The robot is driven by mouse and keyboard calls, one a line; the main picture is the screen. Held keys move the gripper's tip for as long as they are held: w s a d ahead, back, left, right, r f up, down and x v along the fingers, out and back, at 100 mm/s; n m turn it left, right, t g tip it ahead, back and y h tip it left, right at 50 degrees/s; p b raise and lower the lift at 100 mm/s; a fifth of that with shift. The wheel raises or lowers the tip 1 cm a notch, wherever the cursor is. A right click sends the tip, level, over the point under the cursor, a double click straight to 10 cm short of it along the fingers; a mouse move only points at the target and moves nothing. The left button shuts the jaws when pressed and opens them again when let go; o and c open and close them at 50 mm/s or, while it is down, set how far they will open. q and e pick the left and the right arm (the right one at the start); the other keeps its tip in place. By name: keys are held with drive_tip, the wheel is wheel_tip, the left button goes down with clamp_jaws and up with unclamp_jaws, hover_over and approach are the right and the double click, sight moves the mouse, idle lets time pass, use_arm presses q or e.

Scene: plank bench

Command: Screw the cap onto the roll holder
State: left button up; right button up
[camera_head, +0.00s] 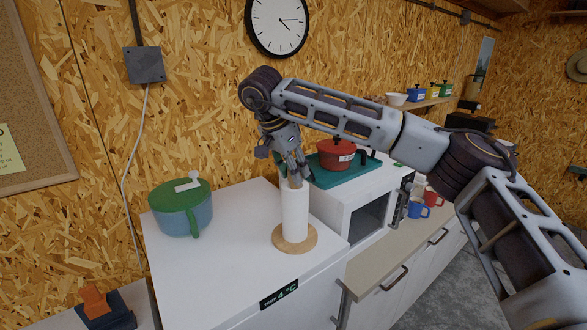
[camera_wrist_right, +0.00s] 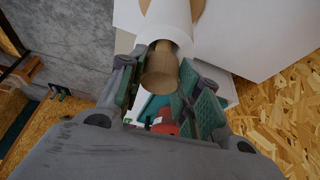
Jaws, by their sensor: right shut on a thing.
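The roll holder stands upright on the white fridge top, with a round wooden base (camera_head: 295,240) and a white paper roll (camera_head: 295,212) on it. In the right wrist view the roll (camera_wrist_right: 168,18) is at the top. The wooden cap (camera_wrist_right: 160,68) sits at the end of the roll, between the fingers. My right gripper (camera_head: 291,176) points down over the top of the roll and is shut on the cap; in the wrist view its green-padded fingers (camera_wrist_right: 156,88) flank it. Whether the cap's thread is engaged is hidden. My left gripper is not in view.
A green-lidded pot (camera_head: 181,212) stands left on the fridge top (camera_head: 225,265). A red pot (camera_head: 336,153) sits on a teal tray (camera_head: 325,178) atop the white microwave behind the roll. Blue and red mugs (camera_head: 418,210) stand on the counter at right. The fridge top's front is clear.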

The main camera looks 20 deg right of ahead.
drive_tip(key=shift+m+p, duration=0.3)
drive_tip(key=shift+p, duration=0.15)
drive_tip(key=shift+f+m+g, duration=0.1)
drive_tip(key=shift+m+g, duration=0.4)
drive_tip(key=shift+m, duration=0.5)
drive_tip(key=o, duration=1.1)
drive_tip(key=shift+o, duration=0.2)
drive_tip(key=w+v, duration=0.1)
drive_tip(key=v, duration=1.1)
drive_tip(key=shift+s+a, duration=0.15)
drive_tip(key=shift+s, duration=0.25)
drive_tip(key=shift+f, duration=0.1)
